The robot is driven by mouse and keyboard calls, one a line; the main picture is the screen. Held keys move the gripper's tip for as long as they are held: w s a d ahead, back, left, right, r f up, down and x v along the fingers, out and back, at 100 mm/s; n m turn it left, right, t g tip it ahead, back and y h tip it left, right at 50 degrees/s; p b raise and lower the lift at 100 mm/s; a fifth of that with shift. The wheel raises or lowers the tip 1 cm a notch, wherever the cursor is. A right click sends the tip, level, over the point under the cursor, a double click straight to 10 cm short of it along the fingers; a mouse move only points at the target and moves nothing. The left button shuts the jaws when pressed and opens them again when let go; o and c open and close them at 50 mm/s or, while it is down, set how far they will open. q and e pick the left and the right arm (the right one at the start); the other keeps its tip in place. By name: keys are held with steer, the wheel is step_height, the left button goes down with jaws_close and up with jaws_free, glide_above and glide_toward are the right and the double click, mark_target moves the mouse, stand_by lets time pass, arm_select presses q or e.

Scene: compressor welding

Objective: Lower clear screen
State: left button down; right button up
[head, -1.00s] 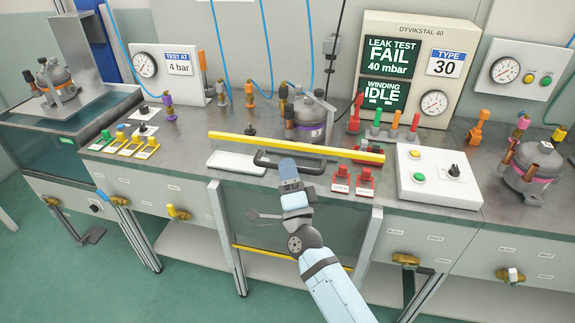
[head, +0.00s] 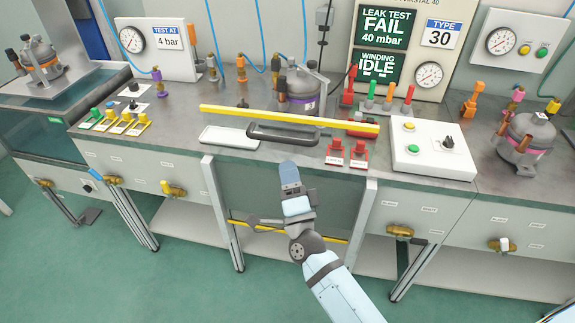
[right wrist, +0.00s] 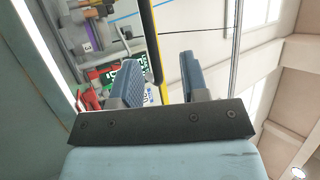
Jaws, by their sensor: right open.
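The clear screen (head: 335,187) is a see-through panel between two grey posts at the bench front. Its yellow top bar (head: 235,113) stands above the bench edge, with a dark handle (head: 265,134) just below the bar. A second yellow bar crosses low between the posts. My right gripper (head: 289,168) is below the handle in the head view, apart from it and holding nothing. In the right wrist view its two blue-grey fingers (right wrist: 158,80) are spread, with a yellow bar (right wrist: 153,45) seen beyond, between them. My left gripper is not in view.
A compressor (head: 302,92) stands behind the bar. Red switches (head: 346,154) and a white button box (head: 432,150) are to the right. The tester display (head: 390,31) reads FAIL and IDLE. Brass valves (head: 401,231) jut from the bench front. The green floor in front is clear.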

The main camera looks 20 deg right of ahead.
steer(key=b+v, duration=0.1)
steer(key=v, duration=0.5)
stand_by(0.5)
stand_by(0.4)
